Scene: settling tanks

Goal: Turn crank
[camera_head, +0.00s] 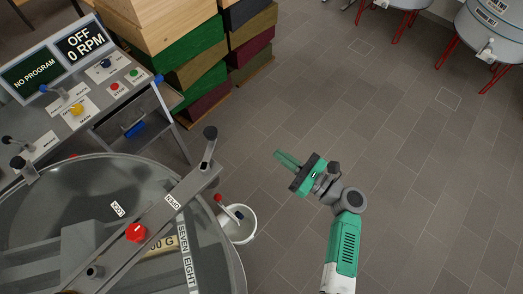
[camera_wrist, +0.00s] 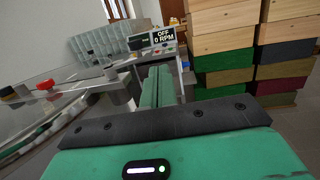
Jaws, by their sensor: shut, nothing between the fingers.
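The crank shows in the head view as an upright black-knobbed handle (camera_head: 208,150) at the upper right end of a grey bar across a round metal drum (camera_head: 232,262). My gripper (camera_head: 282,157) is to the right of the handle in the head view, over the floor and apart from the handle. Its green fingers are together and hold nothing. In the wrist view the shut fingers (camera_wrist: 157,86) point toward the control panel. I cannot clearly pick out the crank handle in the wrist view.
A control panel (camera_head: 62,75) with displays reading "NO PROGRAM" and "OFF 0 RPM" stands at the upper left. Stacked wooden and coloured boxes (camera_head: 190,60) stand beside it. A white bucket (camera_head: 240,222) sits next to the drum. The tiled floor (camera_head: 400,140) at right is mostly clear.

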